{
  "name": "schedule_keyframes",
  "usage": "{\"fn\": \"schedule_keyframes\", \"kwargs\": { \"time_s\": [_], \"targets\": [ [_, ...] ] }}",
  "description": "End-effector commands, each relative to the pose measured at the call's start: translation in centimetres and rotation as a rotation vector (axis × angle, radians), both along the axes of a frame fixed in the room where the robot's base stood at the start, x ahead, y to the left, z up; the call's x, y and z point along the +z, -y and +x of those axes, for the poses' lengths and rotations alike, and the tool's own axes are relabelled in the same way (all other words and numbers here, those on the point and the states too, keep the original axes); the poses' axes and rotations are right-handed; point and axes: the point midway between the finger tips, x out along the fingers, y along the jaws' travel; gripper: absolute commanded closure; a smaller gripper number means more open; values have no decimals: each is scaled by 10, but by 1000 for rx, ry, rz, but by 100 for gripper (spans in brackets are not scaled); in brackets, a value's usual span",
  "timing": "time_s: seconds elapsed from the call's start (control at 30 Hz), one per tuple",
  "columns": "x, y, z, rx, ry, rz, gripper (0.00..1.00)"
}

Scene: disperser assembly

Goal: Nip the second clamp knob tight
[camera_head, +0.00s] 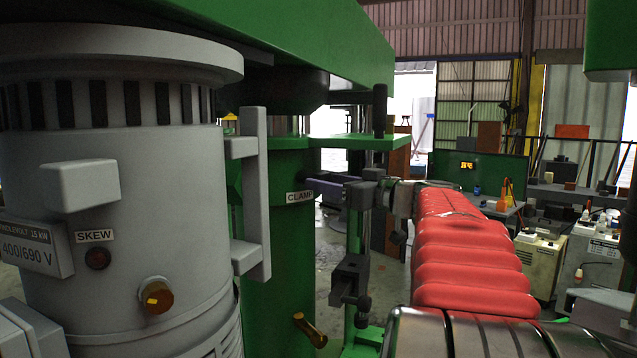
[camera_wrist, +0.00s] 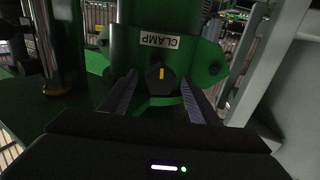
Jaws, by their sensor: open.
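A dark round clamp knob (camera_wrist: 153,82) with a yellow pointer mark sits on the green clamp body in the wrist view. A white CLAMP label (camera_wrist: 160,41) shows upside down just beyond it. My gripper (camera_wrist: 158,88) is open, with one finger on each side of the knob; I cannot tell whether they touch it. In the head view, the CLAMP label (camera_head: 300,197) is on the green column (camera_head: 282,245). My gripper (camera_head: 318,184) reaches the column from the right beside the label. The knob there is not clearly visible.
A grey motor housing (camera_head: 120,200) with a SKEW label fills the left. A brass-coloured fitting (camera_head: 310,330) protrudes low on the green column. A green beam (camera_head: 290,30) hangs overhead. A bench with equipment (camera_head: 560,195) stands at the back right.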

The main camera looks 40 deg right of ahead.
Motion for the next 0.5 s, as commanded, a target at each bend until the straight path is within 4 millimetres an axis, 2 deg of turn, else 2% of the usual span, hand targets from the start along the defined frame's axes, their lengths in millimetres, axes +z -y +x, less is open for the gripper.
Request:
{"fn": "schedule_keyframes", "kwargs": {
  "time_s": [0.1,0.2,0.5],
  "targets": [
    [0,-1,15,2,0,0,44],
    [0,0,21,0,0,0,44],
    [0,0,24,-1,0,-1,44]
  ]
}}
